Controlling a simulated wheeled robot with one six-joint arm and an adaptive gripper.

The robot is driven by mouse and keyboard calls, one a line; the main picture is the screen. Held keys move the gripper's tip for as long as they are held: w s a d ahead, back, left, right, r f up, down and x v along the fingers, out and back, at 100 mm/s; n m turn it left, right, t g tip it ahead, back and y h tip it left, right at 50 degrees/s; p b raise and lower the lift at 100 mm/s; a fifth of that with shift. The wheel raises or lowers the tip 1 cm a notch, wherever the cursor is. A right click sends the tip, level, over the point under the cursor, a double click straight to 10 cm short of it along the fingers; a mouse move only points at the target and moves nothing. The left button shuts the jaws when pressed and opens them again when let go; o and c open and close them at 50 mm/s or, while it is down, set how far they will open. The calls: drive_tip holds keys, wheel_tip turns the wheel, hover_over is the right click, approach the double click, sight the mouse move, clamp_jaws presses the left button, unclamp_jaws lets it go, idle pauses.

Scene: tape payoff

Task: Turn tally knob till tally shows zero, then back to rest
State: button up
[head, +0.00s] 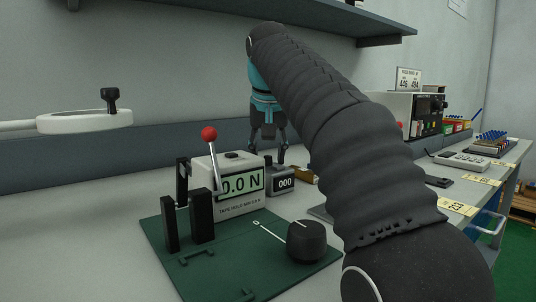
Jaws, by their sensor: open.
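The tally (284,184) is a small grey box behind the green base plate, beside the white force gauge. Its window reads 000. A larger black knob (307,242) stands at the front right of the green plate, near a line marked 0.
The white gauge (238,186) reads 0.0 N, with a red-balled lever (210,135) and black posts (202,228) in front. A control box and trays line the bench at right. My arm hides the middle right.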

clamp_jaws()
drive_tip(key=shift+r+n+p, duration=0.1)
drive_tip(key=shift+n+p, duration=0.2)
drive_tip(key=n+p, duration=0.1)
drive_tip(key=n+y+p, duration=0.1)
drive_tip(key=shift+d+r+n, duration=0.15)
drive_tip(key=shift+n, duration=0.15)
drive_tip(key=n+p, duration=0.1)
drive_tip(key=n+g+y+p, duration=0.1)
drive_tip(key=n, duration=0.1)
drive_tip(key=shift+w+d+n, duration=0.1)
drive_tip(key=shift+d+n, duration=0.05)
drive_tip(key=shift+n, duration=0.15)
drive_tip(key=n, duration=0.1)
drive_tip(key=n+y+p, duration=0.1)
drive_tip(key=n, duration=0.1)
drive_tip(key=shift+w+f+n+g+y, duration=0.1)
drive_tip(key=shift+f+n+g+y, duration=0.1)
drive_tip(key=shift+n+g+y, duration=0.4)
drive_tip(key=shift+n+g, duration=0.4)
drive_tip(key=shift+n, duration=1.2)
